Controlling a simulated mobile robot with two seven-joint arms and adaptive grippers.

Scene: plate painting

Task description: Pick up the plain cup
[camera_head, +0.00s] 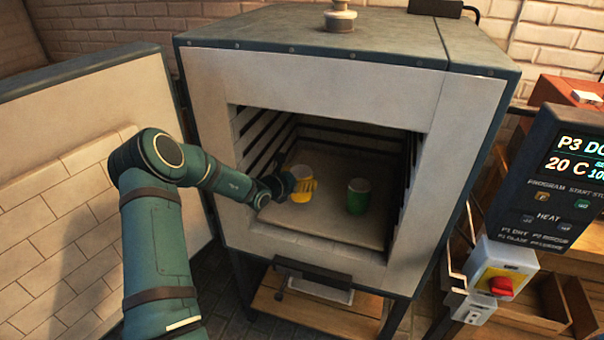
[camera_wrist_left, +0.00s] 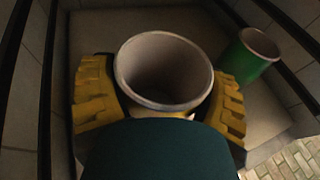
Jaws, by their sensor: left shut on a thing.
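The plain cup (camera_head: 302,171) is pale with an open top and stands inside the kiln chamber, toward the left. My left gripper (camera_head: 301,187) reaches in through the kiln's front opening and is shut on the plain cup. In the left wrist view the cup (camera_wrist_left: 163,72) sits upright between the two yellow finger pads, which press on its sides. The cup's lower part is hidden by the wrist and fingers. I cannot tell whether its base touches the kiln shelf (camera_head: 325,222). My right gripper is not in view.
A green cup (camera_head: 357,197) stands on the shelf to the right, apart from the held cup; it also shows in the left wrist view (camera_wrist_left: 245,57). The kiln's walls and opening frame (camera_head: 432,165) surround the gripper. The kiln door (camera_head: 70,170) stands open at left.

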